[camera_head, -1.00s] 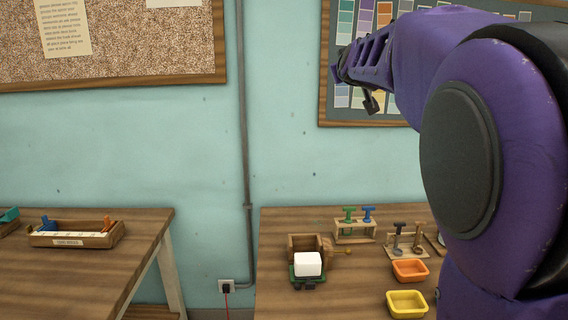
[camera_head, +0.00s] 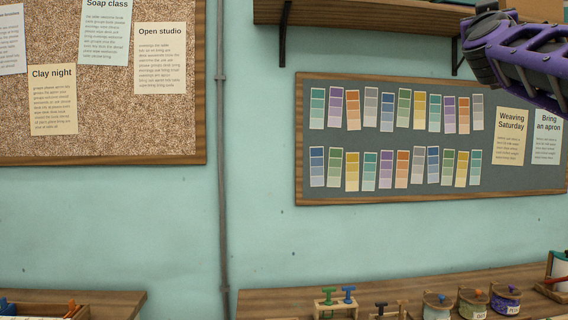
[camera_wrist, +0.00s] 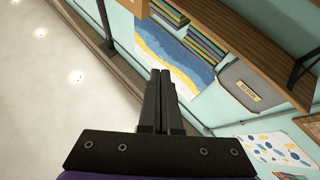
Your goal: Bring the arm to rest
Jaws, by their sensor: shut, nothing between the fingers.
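My gripper (camera_wrist: 161,75) shows in the wrist view with its two dark fingers together and nothing between them. It points at the upper wall, with a wooden shelf to its right in that view. In the head view a purple part of my arm (camera_head: 520,60) reaches in at the upper right, in front of the wall shelf and near the colour-swatch board. The fingertips do not show in the head view.
The wall shelf (camera_head: 370,12) runs along the top right. The swatch board (camera_head: 390,198) and the cork board (camera_head: 100,145) hang on the wall. Below, the right table (camera_head: 270,303) carries stamps (camera_head: 348,296) and several jars (camera_head: 472,302).

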